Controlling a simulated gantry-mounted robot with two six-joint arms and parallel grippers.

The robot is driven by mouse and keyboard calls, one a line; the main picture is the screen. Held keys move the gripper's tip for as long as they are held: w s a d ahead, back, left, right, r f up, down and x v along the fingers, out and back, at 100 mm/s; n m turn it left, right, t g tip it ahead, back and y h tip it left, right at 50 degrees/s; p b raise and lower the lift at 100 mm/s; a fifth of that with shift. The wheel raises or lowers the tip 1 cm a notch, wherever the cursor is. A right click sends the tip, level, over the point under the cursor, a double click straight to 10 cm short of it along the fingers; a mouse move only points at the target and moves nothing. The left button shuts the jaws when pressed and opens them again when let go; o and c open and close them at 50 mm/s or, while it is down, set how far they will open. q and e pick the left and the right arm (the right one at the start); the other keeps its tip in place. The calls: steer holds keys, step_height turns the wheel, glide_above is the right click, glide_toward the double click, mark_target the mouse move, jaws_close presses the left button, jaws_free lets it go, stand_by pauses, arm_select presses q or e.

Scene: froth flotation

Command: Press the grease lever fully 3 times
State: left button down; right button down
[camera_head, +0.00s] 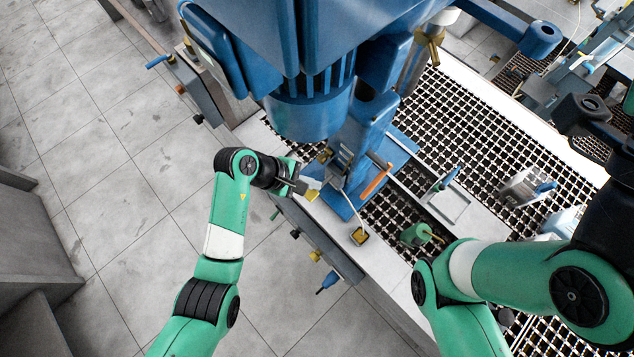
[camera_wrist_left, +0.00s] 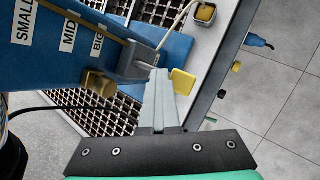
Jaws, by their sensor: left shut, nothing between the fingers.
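My left gripper (camera_head: 303,188) is shut and empty beside the blue machine (camera_head: 310,112) in the head view. In the left wrist view its closed grey fingertips (camera_wrist_left: 160,76) are beside a yellow tab (camera_wrist_left: 182,82), with contact unclear. The yellow tab (camera_head: 312,195) also shows at the fingertips in the head view. A thin pale rod (camera_wrist_left: 178,28) runs from a grey block (camera_wrist_left: 132,64) towards a yellow cup-like piece (camera_wrist_left: 205,13). An orange handle (camera_head: 376,182) stands on the blue base. I cannot tell which part is the grease lever.
Black grating (camera_head: 462,132) and a green can (camera_head: 415,234) are to the right. The tiled floor (camera_head: 100,150) at left is clear.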

stand_by(0.3)
arm_select(q)
steer(key=r+p, duration=0.3)
steer(key=shift+w+d+r, duration=0.15)
steer(key=shift+d, duration=0.05)
stand_by(0.4)
steer(key=shift+r, duration=0.1)
steer(key=shift+f, duration=0.5)
